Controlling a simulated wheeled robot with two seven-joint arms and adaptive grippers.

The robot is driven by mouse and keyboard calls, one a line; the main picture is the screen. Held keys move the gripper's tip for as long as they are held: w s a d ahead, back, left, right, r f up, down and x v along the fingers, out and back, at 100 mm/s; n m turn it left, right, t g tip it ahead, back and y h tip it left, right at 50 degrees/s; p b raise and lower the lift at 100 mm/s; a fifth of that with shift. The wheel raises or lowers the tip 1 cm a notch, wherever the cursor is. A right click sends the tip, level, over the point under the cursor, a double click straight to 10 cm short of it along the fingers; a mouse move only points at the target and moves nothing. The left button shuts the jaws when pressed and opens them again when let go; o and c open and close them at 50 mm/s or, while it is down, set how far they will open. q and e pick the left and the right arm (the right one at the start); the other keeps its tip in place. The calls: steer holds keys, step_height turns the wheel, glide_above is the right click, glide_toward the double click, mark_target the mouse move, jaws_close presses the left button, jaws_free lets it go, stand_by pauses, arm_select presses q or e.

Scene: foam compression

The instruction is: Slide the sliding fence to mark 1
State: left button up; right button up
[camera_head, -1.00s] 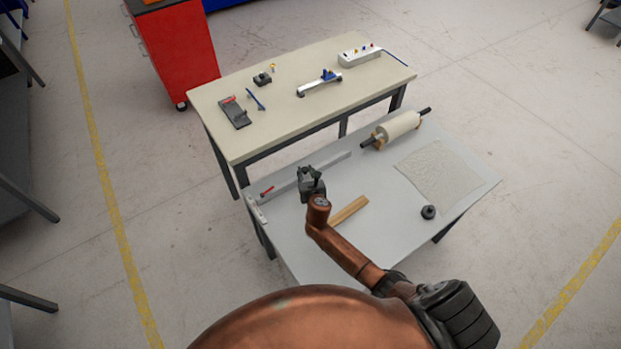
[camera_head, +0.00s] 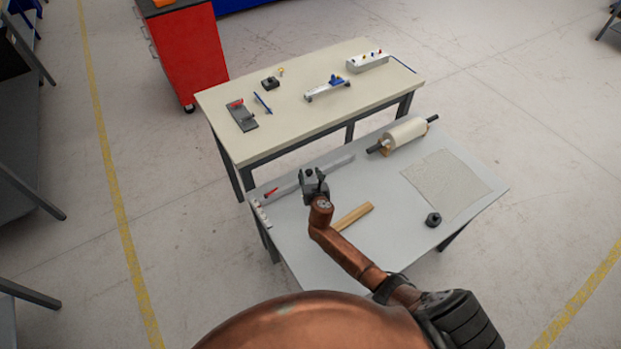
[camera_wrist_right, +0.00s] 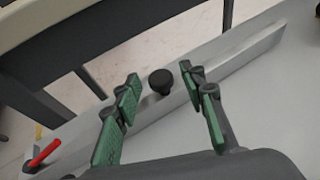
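The sliding fence is a long grey metal bar (camera_head: 338,163) lying along the far side of the grey table. It also shows in the right wrist view (camera_wrist_right: 235,60), with a round black knob (camera_wrist_right: 161,81) on it and a red lever (camera_wrist_right: 43,153) at its left end. A pale strip with small marks (camera_head: 261,212) runs along the table's left edge; its numbers are too small to read. My right gripper (camera_head: 313,180) is over the fence. In the wrist view its green-padded fingers (camera_wrist_right: 160,85) are open, with the knob showing between them. My left gripper is out of view.
On the grey table are a white roller (camera_head: 405,133) on supports, a textured sheet (camera_head: 450,182), a black round piece (camera_head: 433,220) and a wooden bar (camera_head: 353,216). A beige table (camera_head: 300,115) with several tools stands close behind. The table's front left is clear.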

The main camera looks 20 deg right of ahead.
steer(key=v, duration=1.2)
steer(key=shift+f, duration=0.1)
